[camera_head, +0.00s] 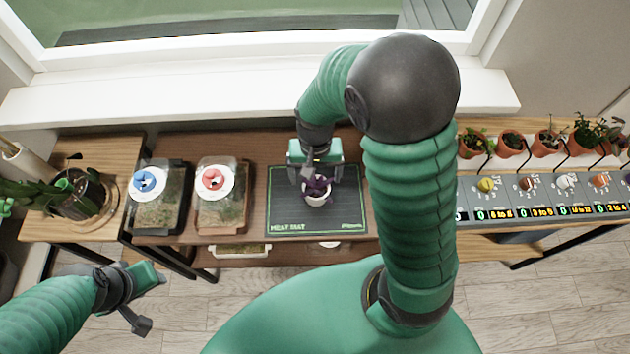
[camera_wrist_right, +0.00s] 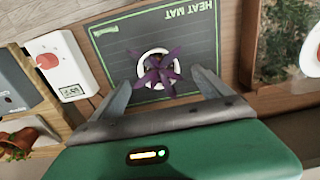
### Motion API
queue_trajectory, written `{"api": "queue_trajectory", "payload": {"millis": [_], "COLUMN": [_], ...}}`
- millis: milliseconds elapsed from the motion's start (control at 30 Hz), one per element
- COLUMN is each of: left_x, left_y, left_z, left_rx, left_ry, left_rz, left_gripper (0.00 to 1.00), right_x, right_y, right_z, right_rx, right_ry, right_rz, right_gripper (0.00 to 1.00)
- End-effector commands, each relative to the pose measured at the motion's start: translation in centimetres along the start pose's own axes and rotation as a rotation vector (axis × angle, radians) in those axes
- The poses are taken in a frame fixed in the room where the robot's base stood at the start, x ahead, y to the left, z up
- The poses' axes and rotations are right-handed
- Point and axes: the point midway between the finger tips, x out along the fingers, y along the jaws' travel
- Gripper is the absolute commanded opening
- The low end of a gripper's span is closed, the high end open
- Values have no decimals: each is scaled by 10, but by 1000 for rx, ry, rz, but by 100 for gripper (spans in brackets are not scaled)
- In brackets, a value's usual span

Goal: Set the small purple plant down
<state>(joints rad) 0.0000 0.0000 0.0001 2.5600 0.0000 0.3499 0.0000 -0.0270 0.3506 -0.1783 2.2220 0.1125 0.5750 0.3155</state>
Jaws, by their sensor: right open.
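The small purple plant (camera_head: 317,187) stands in a white pot on the dark heat mat (camera_head: 290,222). In the right wrist view, the purple plant (camera_wrist_right: 159,70) sits upright on the heat mat (camera_wrist_right: 203,28), with its leaves spread over the pot's rim. My right gripper (camera_head: 316,172) is over the mat at the plant. In the right wrist view its two fingers (camera_wrist_right: 166,84) are apart, one toward each side of the pot, with a gap visible between them.
A potted plant (camera_head: 80,195) is at far left. Several small terracotta pots (camera_head: 510,143) line the right table behind grey display panels (camera_head: 545,187).

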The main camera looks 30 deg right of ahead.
Motion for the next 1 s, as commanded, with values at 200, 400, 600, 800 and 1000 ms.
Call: {"api": "queue_trajectory", "payload": {"millis": [200,400,600,800,1000], "left_x": [-11,-11,-11,-12,-37], "left_y": [0,0,0,0,0], "left_z": [-2,-3,-3,-3,-9], "left_rx": [0,0,0,0,0], "left_ry": [0,0,0,0,0], "left_rz": [0,0,0,0,0], "left_gripper": [36,36,36,36,36], "right_x": [-47,-54,-50,-50,-77], "right_y": [-1,-7,-15,-16,-16], "right_z": [-1,25,61,60,60], "right_rx": [-1,-203,-546,-552,-551], "right_ry": [2,75,224,225,225], "right_rz": [-2,-36,-63,-63,-63], "right_gripper": [88,88,88,88,88]}}
